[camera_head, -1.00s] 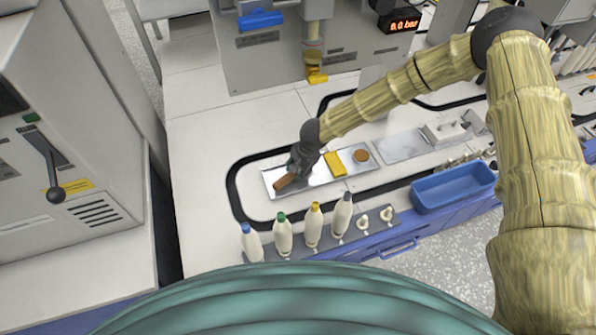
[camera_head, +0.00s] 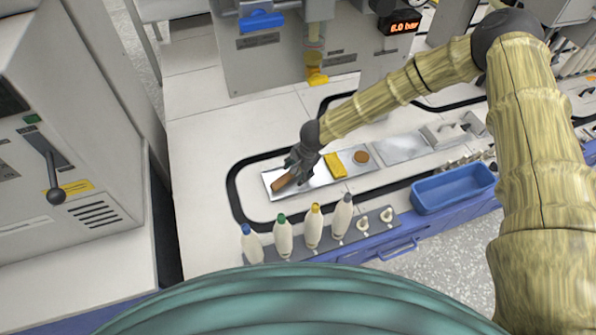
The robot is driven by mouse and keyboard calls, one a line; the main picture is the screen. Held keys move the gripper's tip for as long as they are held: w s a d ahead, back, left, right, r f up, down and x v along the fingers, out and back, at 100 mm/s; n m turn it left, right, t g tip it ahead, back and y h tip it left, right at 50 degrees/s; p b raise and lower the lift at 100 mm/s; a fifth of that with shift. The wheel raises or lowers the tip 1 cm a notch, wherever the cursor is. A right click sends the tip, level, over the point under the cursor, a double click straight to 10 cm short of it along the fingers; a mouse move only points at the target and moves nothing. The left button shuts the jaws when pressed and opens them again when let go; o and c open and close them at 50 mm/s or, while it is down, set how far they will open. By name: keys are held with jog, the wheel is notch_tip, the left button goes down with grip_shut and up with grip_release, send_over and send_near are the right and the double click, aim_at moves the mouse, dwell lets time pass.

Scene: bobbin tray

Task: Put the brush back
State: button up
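A brown block-shaped thing that looks like the brush (camera_head: 282,184) lies at the left end of a shallow metal tray (camera_head: 322,180). My gripper (camera_head: 297,170) is right over the brush's upper right end, pointing down. Its dark fingers look spread apart around that end, though they are small in this view. Whether a finger touches the brush cannot be told. In the same tray, to the right, are a yellow block (camera_head: 335,164) and a round brown disc (camera_head: 361,157).
Several bobbins with coloured tips (camera_head: 283,236) stand in a row in front of the tray. A blue bin (camera_head: 452,188) is at the right. A grey machine (camera_head: 290,50) stands behind. The white surface left of the tray is clear.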

jog(key=p+v, duration=0.3)
jog(key=v, duration=0.8)
jog(key=shift+r, duration=0.4)
jog(key=shift+d, duration=0.1)
dwell(0.6)
jog(key=shift+d, duration=0.1)
